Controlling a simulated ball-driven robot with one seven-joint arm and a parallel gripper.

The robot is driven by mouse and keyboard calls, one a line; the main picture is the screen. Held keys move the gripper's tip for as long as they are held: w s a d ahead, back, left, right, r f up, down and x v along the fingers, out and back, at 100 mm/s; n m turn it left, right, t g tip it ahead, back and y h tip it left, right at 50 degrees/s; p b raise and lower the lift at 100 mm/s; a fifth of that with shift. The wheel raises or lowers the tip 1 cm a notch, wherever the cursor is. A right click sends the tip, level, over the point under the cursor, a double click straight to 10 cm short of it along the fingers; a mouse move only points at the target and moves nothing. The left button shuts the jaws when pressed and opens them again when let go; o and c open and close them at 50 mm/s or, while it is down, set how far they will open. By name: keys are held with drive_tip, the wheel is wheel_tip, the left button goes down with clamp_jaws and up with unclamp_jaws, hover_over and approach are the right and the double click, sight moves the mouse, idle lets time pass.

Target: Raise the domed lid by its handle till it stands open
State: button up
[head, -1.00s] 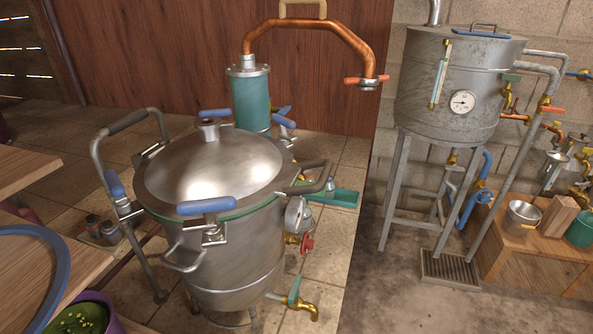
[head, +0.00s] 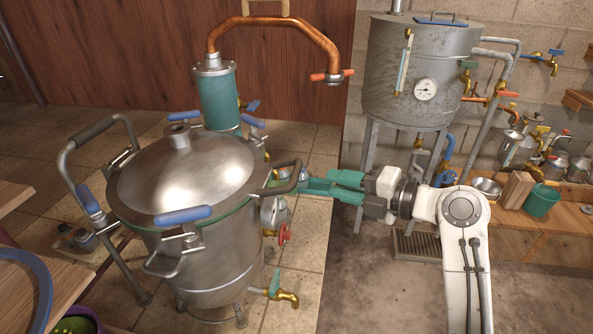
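The domed steel lid (head: 190,172) lies shut on a large steel pot (head: 207,268), with a green seal showing along its rim. A short round neck (head: 178,136) stands on its top. A dark bent bar handle (head: 292,182) juts from the lid's right edge. Blue-gripped clamps sit around the rim, such as the front one (head: 183,215). My gripper (head: 300,187), with teal fingers, comes in from the right and points left at the handle. Its fingertips are close to the handle or overlap it in view; I cannot tell if they touch, nor how wide they are apart.
A teal column with a curved copper pipe (head: 270,22) stands behind the pot. A grey tank (head: 415,75) on legs stands back right. A wooden bench (head: 540,235) with small vessels is at right. A brass tap (head: 285,297) and red knob (head: 284,234) project from the pot's right side.

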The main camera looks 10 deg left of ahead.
sight(299, 173)
drive_tip(key=p+x, duration=0.1)
drive_tip(key=x, duration=0.2)
drive_tip(key=p+x, duration=0.1)
drive_tip(key=x, duration=0.2)
drive_tip(key=p+x, duration=0.1)
drive_tip(key=x, duration=0.2)
drive_tip(key=shift+w+a+r, duration=0.15)
drive_tip(key=shift+a+r, duration=0.05)
drive_tip(key=shift+a, duration=0.15)
drive_tip(key=shift+w+a+f, duration=0.25)
drive_tip(key=shift+a, duration=0.2)
drive_tip(key=shift+c, duration=0.3)
clamp_jaws()
